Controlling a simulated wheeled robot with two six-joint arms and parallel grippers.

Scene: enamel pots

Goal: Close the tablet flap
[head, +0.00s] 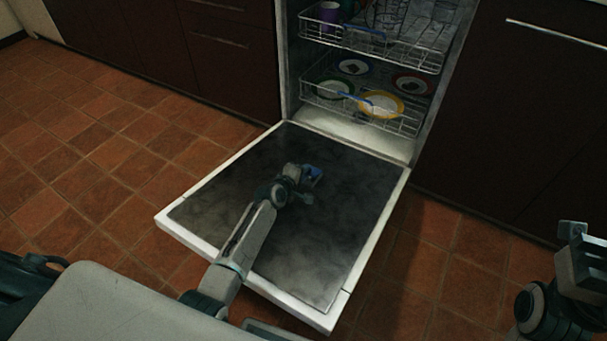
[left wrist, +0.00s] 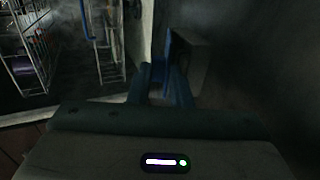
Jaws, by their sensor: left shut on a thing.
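The dishwasher door (head: 345,240) lies open and flat, its dark inner face up. My left arm reaches over it, and my left gripper (head: 308,181) is low at the middle of that face. In the left wrist view, a small grey squarish plate, which looks like the tablet flap (left wrist: 188,62), stands up from the dark surface. The blue fingers of my left gripper (left wrist: 168,82) are shut on it. In the head view the flap is too small to tell apart from the gripper. Part of my right arm (head: 575,280) shows at the right edge; its finger state is unclear.
The lower rack (head: 330,100) holds several plates, and the upper rack (head: 400,52) holds a purple cup (head: 330,15). Both sit inside the dishwasher behind the door. Dark cabinets (head: 530,110) flank it. Tiled floor (head: 110,150) is clear left of the door.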

